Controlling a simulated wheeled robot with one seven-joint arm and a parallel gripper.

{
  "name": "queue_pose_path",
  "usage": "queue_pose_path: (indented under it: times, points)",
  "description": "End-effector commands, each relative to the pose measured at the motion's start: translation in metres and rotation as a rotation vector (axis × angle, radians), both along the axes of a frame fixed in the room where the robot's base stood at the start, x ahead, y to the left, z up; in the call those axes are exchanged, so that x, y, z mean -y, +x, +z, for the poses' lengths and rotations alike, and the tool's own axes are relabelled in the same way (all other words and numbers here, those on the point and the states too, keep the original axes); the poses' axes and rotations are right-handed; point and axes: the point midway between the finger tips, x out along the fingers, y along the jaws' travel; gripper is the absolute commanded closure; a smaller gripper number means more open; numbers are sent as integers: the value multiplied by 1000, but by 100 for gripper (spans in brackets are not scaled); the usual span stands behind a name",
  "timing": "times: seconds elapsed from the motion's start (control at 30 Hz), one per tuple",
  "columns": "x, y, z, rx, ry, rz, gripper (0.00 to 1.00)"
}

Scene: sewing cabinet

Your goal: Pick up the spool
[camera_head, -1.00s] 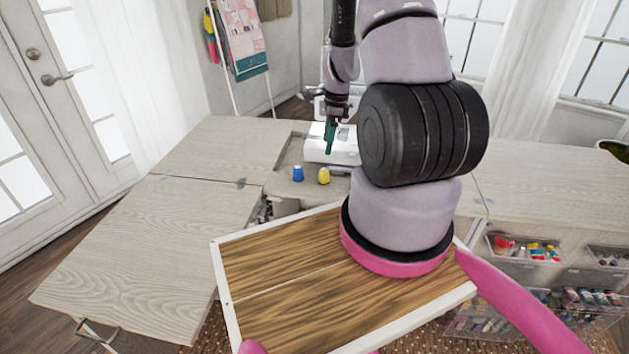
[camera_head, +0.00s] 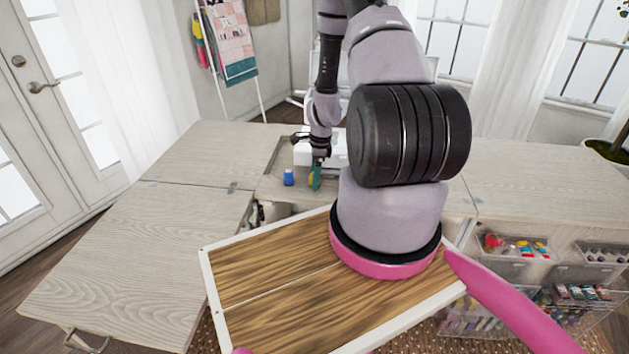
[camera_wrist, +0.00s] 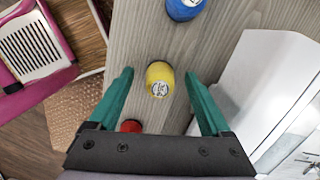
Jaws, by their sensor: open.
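A yellow spool (camera_wrist: 159,79) stands on the cabinet top, seen from above in the wrist view between my open fingers. In the head view the yellow spool (camera_head: 311,179) is mostly hidden behind my gripper (camera_head: 316,176). In the wrist view my gripper (camera_wrist: 158,100) has its two green fingers apart, one on each side of the spool, with nothing held. A blue spool (camera_head: 289,177) stands to the left; it also shows at the top of the wrist view (camera_wrist: 184,8). A red spool (camera_wrist: 131,126) shows near the gripper's base in the wrist view.
A white sewing machine (camera_wrist: 270,90) stands close to the right finger in the wrist view. The wooden cabinet top (camera_head: 130,240) is bare on the left. Clear drawers of supplies (camera_head: 520,247) are at the right.

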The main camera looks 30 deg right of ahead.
Motion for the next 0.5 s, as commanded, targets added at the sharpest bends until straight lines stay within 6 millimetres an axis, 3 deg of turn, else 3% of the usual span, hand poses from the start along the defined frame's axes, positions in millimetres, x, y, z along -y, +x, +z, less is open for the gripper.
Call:
queue_pose_path:
  times: [0.23,0.43,0.5]
  points:
    - [0,0,-2,1,0,1,18]
    - [0,0,-2,1,0,1,94]
    - [0,0,-1,1,0,1,100]
